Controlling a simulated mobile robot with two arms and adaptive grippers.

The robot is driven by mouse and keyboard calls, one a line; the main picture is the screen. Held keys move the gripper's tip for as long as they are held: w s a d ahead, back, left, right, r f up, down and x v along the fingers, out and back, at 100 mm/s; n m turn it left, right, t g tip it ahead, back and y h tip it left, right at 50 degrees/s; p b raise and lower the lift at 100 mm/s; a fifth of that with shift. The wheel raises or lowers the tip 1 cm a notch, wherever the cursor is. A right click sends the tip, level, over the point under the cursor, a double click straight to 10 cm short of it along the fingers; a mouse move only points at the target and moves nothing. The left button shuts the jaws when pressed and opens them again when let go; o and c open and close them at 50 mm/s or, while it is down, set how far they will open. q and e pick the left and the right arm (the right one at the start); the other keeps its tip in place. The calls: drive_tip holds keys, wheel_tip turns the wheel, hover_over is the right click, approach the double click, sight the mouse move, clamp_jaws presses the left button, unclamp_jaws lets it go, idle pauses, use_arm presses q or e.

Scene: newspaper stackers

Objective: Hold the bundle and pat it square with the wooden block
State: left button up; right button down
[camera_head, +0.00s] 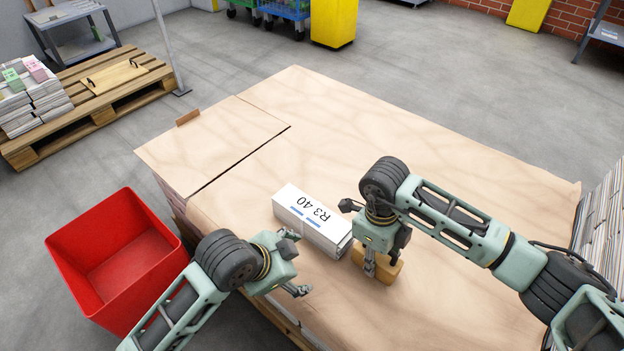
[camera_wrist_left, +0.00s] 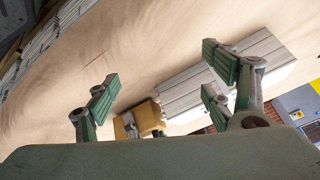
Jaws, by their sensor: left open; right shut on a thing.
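The newspaper bundle (camera_head: 312,219) is a white block marked "R3 40", lying on the brown paper-covered stack. My left gripper (camera_head: 297,263) is open, just on the near left side of the bundle, with nothing between its fingers. In the left wrist view the bundle (camera_wrist_left: 182,92) lies beyond the open fingers (camera_wrist_left: 160,92). The wooden block (camera_head: 386,268) is light brown and sits at the right end of the bundle. My right gripper (camera_head: 383,268) is shut on it from above. The block also shows in the left wrist view (camera_wrist_left: 150,116). I cannot tell whether block and bundle touch.
A red bin (camera_head: 122,262) stands at the left, beside the stack. The large brown paper surface (camera_head: 400,130) is clear behind the bundle. A pallet (camera_head: 95,112) with paper piles and a board is at the back left. Stacked papers (camera_head: 603,225) rise at the right edge.

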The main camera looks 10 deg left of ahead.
sight(311, 211)
use_arm(q)
drive_tip(key=w+r+m, duration=0.1)
drive_tip(key=m, duration=0.1)
drive_tip(key=w+d+r+m, duration=0.1)
drive_tip(key=w+r, duration=0.1)
drive_tip(key=shift+d+r+m, duration=0.15)
drive_tip(key=shift+d+m, duration=0.05)
drive_tip(key=shift+m, duration=0.2)
drive_tip(key=w+m+g, duration=0.1)
drive_tip(key=w, duration=0.1)
drive_tip(key=w+r+m+g+y, duration=0.1)
drive_tip(key=w+m, duration=0.1)
drive_tip(key=w+d+m, duration=0.1)
drive_tip(key=w+m, duration=0.1)
drive_tip(key=w, duration=0.1)
drive_tip(key=shift+w+d+r+g+y, duration=0.1)
drive_tip(key=shift+r+g+y, duration=0.2)
drive_tip(key=shift+r+g, duration=0.1)
drive_tip(key=w+r+m+g+y, duration=0.2)
drive_tip(key=w+r+m, duration=0.2)
drive_tip(key=r, duration=0.3)
drive_tip(key=f, duration=1.2)
drive_tip(key=shift+a, duration=0.2)
drive_tip(key=shift+w, duration=0.1)
clamp_jaws()
use_arm(e)
drive_tip(key=shift+w+a, duration=0.45)
drive_tip(key=shift+a, duration=0.2)
